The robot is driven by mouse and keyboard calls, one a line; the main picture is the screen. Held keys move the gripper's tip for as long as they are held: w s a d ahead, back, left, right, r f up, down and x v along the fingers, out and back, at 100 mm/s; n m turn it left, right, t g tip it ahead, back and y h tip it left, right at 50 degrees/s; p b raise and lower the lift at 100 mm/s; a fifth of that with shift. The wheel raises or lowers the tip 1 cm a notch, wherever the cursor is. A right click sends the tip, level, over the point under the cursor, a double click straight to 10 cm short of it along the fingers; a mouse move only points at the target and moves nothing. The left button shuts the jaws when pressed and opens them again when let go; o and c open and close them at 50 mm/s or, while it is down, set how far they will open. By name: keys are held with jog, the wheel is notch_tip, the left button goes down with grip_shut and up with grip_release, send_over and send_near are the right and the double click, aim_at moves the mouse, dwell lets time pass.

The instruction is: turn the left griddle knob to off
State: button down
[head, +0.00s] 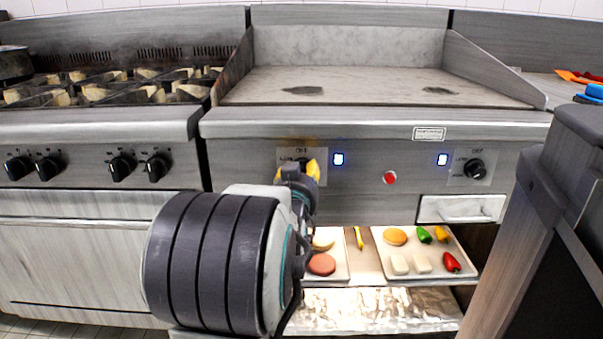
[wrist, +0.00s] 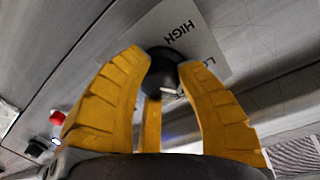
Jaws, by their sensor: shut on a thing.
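The left griddle knob is a dark round knob on the front panel; it shows in the wrist view (wrist: 160,75) between my yellow fingers. My gripper (head: 302,168) is at the left knob's plate (head: 284,154) in the head view and hides the knob there. In the wrist view my gripper (wrist: 161,64) is shut on the knob, one finger on each side. The label HIGH (wrist: 180,31) appears turned beside the knob, with part of another label at right. A small light mark shows low on the knob; its exact direction is unclear.
The right griddle knob (head: 474,168), a red button (head: 390,177) and lit blue lights (head: 338,159) are on the same panel. The griddle plate (head: 380,85) is above. Trays of food (head: 462,268) sit below. A range with black knobs (head: 122,167) stands left.

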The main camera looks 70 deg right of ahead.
jog(key=shift+w+m, duration=0.1)
jog(key=shift+m, duration=0.9)
jog(key=c, duration=2)
grip_release()
jog(key=shift+r, duration=0.1)
jog(key=o, duration=1.2)
jog(key=v, duration=0.7)
jog(key=shift+a, duration=0.2)
